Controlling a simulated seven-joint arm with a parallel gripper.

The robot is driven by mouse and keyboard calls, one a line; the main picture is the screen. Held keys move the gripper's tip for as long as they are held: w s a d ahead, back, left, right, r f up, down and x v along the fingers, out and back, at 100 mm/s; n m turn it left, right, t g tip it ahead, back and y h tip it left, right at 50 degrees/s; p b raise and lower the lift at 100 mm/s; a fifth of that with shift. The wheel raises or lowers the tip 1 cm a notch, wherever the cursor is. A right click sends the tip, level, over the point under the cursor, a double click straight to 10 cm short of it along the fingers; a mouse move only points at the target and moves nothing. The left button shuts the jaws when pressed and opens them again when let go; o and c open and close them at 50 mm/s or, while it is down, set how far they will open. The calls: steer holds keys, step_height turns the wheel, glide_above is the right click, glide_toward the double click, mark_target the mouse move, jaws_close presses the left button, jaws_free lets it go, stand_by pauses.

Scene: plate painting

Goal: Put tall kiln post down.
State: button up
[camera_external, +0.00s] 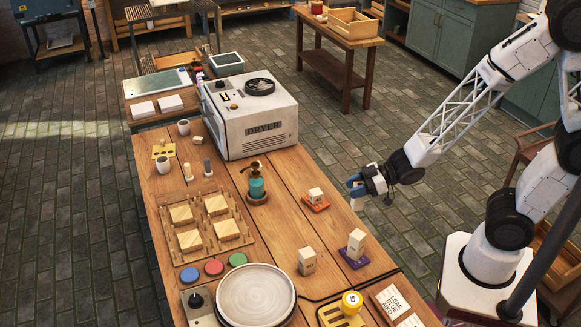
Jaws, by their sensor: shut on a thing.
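My gripper (356,186), with blue fingers, is at the right edge of the wooden table, above its surface. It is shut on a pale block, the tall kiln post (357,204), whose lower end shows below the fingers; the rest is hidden. A short pale post (315,195) sits on an orange pad (318,206) to the left. Another pale post (356,243) stands on a purple pad (352,261) nearer the camera. A further pale post (306,261) stands upright on bare wood.
A large white machine (250,120) stands at the back. A teal pump bottle (256,184) is left of the orange pad. A round plate (256,293) and a yellow-topped item (351,302) are in front. Bare wood (285,220) lies between pump and posts.

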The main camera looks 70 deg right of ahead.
steer(key=w+d+m+t+h, duration=0.1)
steer(key=w+d+m+h, duration=0.2)
steer(key=w+d, duration=0.85)
steer(key=w+d+m+t+h, duration=0.1)
steer(key=w+d+m+h, duration=0.2)
steer(key=w+d, duration=0.8)
steer(key=s+d+f, duration=0.3)
steer(key=f, duration=0.2)
steer(key=shift+d+f+h, duration=0.15)
steer(key=shift+f+h, duration=0.1)
steer(key=shift+h, duration=0.05)
steer(key=shift+w, duration=0.1)
steer(key=w+d+f, duration=0.1)
steer(key=w+d, duration=0.3)
steer(key=w, duration=1.1)
steer(key=shift+w+f, duration=0.2)
steer(key=shift+f, duration=1.75)
